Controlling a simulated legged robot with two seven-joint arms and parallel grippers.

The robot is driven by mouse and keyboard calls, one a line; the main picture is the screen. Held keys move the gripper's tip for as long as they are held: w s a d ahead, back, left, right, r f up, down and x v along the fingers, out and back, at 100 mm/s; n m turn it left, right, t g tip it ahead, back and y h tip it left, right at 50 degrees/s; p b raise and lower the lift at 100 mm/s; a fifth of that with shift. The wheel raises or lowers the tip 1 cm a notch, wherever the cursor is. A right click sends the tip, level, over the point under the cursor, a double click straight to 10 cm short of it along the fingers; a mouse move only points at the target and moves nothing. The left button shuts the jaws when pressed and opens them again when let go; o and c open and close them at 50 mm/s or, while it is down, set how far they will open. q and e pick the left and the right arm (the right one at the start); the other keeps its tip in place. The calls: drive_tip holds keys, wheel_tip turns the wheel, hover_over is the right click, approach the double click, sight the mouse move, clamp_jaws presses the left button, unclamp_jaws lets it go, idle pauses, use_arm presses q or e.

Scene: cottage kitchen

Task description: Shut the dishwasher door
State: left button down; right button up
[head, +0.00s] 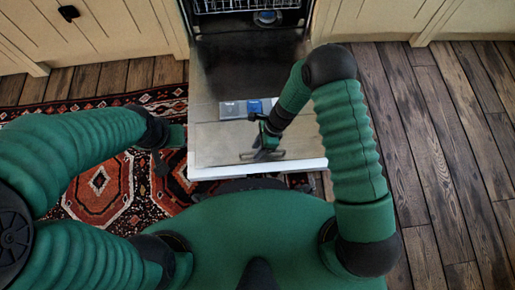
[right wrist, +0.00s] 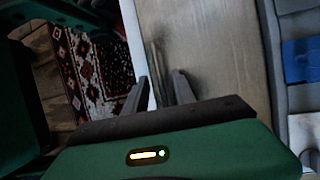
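The dishwasher door (head: 215,150) is open and lies lowered, its metallic inner face up and its white edge toward me. It also shows in the right wrist view (right wrist: 215,60). My right gripper (head: 262,154) is over the inner face near that edge.
The dishwasher's lower rack (head: 232,5) shows inside the opening. A grey and blue dispenser panel (head: 246,108) is set in the door. Cream cabinets (head: 375,18) flank it. A patterned rug (head: 100,190) lies left; bare wooden floor (head: 445,130) is clear right.

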clamp_jaws()
idle(1.4)
